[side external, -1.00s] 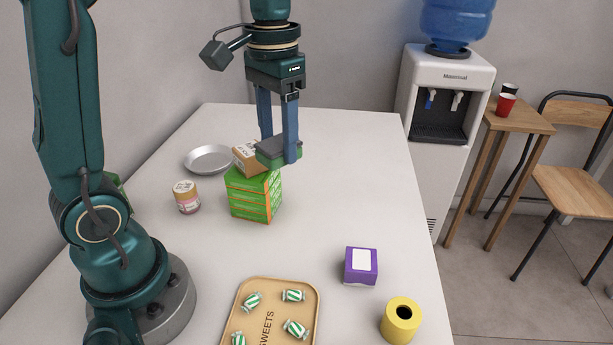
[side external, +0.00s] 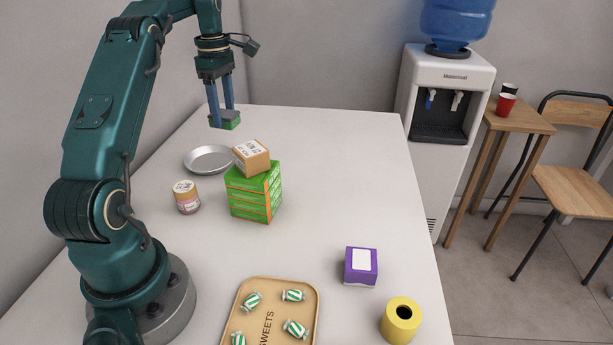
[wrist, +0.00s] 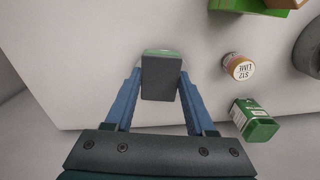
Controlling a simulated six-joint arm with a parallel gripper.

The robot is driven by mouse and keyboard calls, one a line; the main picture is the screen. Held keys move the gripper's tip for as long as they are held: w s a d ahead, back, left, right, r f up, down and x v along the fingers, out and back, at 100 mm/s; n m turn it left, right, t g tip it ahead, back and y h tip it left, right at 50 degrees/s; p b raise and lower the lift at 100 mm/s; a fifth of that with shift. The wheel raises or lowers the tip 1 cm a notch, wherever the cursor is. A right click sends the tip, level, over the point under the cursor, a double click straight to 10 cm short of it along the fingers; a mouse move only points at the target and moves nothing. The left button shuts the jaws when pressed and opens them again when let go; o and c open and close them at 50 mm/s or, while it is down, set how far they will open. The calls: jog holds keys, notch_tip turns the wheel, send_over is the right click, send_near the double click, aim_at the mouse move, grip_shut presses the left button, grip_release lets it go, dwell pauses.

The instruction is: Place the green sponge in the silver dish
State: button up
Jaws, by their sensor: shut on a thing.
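The green sponge (side external: 231,123), with a dark grey face, is held between the fingertips of my gripper (side external: 222,118). In the wrist view the sponge (wrist: 162,78) shows mostly its grey face, with a thin green edge at the top. The fingers are shut on its sides. The round silver dish (side external: 209,159) lies on the far left of the white counter and looks empty. In the side view my gripper and the sponge are in the air, above and slightly right of the dish.
A stack of green boxes (side external: 254,196) with a cardboard box (side external: 251,157) on top stands right of the dish. A pink-labelled jar (side external: 186,197) stands in front of it. A green container (wrist: 254,121) shows in the wrist view. The counter's far right is clear.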

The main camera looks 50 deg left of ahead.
jog(key=n, duration=0.2)
send_over(210, 163)
notch_tip(210, 163, down, 3)
notch_tip(210, 163, down, 3)
jog(key=shift+f, duration=2.3)
jog(key=o, duration=1.3)
jog(key=shift+f, duration=0.15)
